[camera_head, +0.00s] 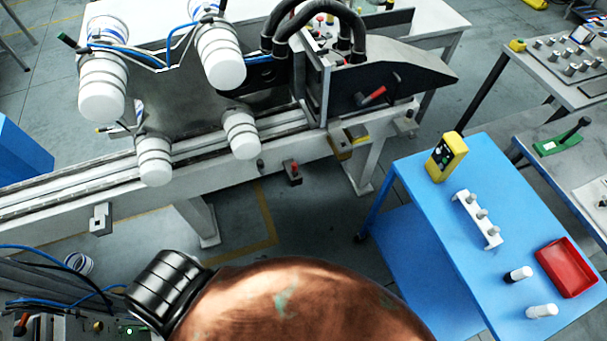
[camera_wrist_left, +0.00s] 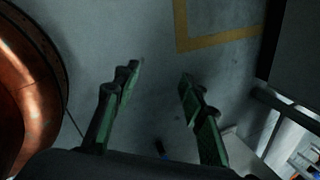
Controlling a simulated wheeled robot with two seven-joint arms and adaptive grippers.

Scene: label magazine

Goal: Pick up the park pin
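I cannot tell for sure which thing is the park pin. A small red-topped part (camera_head: 293,172) sits at the front of the long rail machine (camera_head: 215,148). A white rack (camera_head: 478,220) with several short grey pegs stands on the blue cart (camera_head: 435,212) at the right. My left gripper (camera_wrist_left: 161,72) shows only in the left wrist view. Its two green fingers are apart with nothing between them, above the grey floor. My right gripper is in neither view.
On the blue cart are a yellow control box (camera_head: 446,157), a red tray (camera_head: 567,268), a black-and-white cylinder (camera_head: 518,273) and a white cylinder (camera_head: 541,311). White rollers (camera_head: 222,58) jut from the machine. Open floor (camera_head: 310,225) lies between machine and cart.

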